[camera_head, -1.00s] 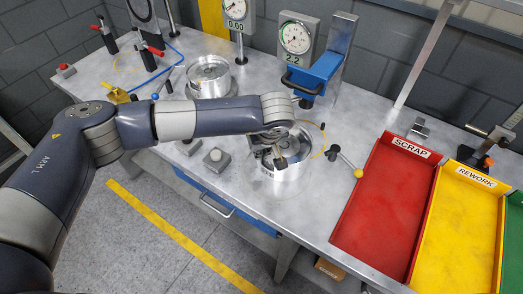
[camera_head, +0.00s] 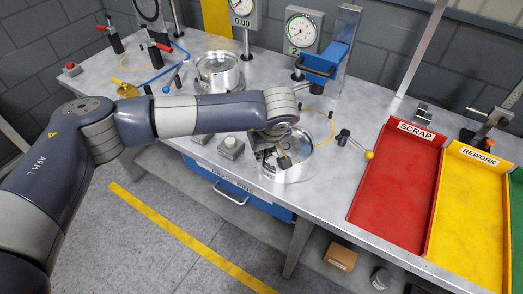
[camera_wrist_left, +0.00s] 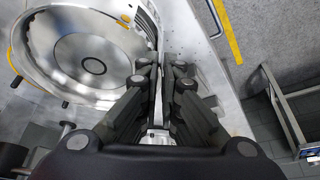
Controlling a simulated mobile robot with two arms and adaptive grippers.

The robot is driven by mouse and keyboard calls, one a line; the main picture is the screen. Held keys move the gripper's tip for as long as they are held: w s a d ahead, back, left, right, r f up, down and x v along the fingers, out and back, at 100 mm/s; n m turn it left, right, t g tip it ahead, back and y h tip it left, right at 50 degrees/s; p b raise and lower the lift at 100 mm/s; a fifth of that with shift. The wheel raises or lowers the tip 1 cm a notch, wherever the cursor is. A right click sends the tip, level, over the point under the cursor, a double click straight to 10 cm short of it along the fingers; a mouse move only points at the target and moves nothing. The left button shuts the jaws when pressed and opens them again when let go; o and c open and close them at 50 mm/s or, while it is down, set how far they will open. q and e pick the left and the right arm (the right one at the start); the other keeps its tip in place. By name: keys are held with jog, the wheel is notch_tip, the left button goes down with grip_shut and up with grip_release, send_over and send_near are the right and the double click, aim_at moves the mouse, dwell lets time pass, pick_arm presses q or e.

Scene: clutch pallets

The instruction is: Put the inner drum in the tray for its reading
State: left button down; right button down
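A shiny round metal drum (camera_head: 287,175) stands on the bench near its front edge. It fills the upper left of the left wrist view (camera_wrist_left: 40,40), where its toothed rim and round centre show. My left gripper (camera_head: 283,160) is at this drum. In the left wrist view its fingers (camera_wrist_left: 160,72) are close together at the drum's wall, with a thin bright strip between them. I cannot tell whether they clamp it. A second metal drum (camera_head: 217,74) stands farther back, left. Which one is called inner is not marked. My right gripper is not in view.
A red SCRAP tray (camera_head: 393,185), a yellow REWORK tray (camera_head: 465,220) and a green tray edge (camera_head: 516,225) lie at right. Two dial gauges, one above a blue clamp (camera_head: 325,62), stand behind. A yellow-knobbed lever (camera_head: 357,145) is beside the drum. A box (camera_head: 341,256) is below.

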pick_arm(q)
jog(key=shift+s, duration=0.1)
jog(key=c, duration=1.7)
grip_release()
jog(key=v, duration=1.2)
